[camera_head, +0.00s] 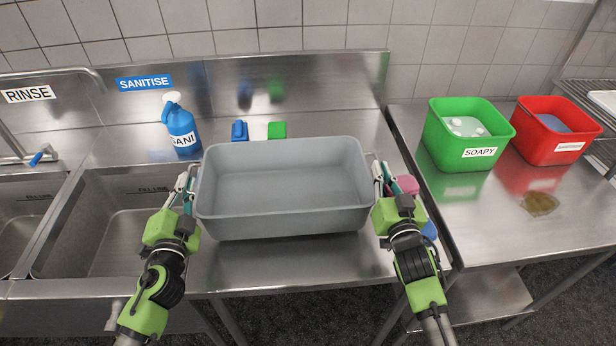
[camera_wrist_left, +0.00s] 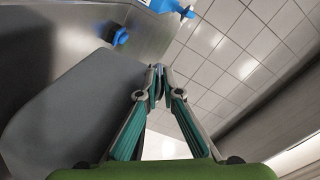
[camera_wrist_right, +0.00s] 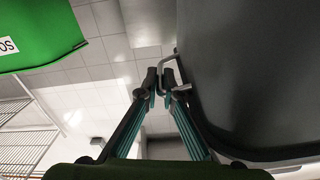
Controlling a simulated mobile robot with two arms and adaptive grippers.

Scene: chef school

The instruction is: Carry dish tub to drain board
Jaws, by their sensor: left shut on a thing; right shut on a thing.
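The grey dish tub (camera_head: 285,222) is empty and level, over the steel drain board (camera_head: 270,268) right of the sink. I cannot tell whether it rests on the board or hangs just above it. My left gripper (camera_head: 190,182) is shut at the tub's left end; the tub wall also shows in the left wrist view (camera_wrist_left: 60,125). My right gripper (camera_head: 379,175) is shut on the handle at the tub's right end. That metal handle (camera_wrist_right: 168,66) shows between the fingertips in the right wrist view, beside the tub wall (camera_wrist_right: 240,80).
A blue SANI spray bottle (camera_head: 181,128) stands behind the tub's left corner. Blue (camera_head: 240,130) and green (camera_head: 277,130) items lie behind it. A pink item (camera_head: 408,184) is by my right gripper. Green SOAPY (camera_head: 466,135) and red (camera_head: 555,132) tubs stand right. Sink basins (camera_head: 110,215) lie left.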

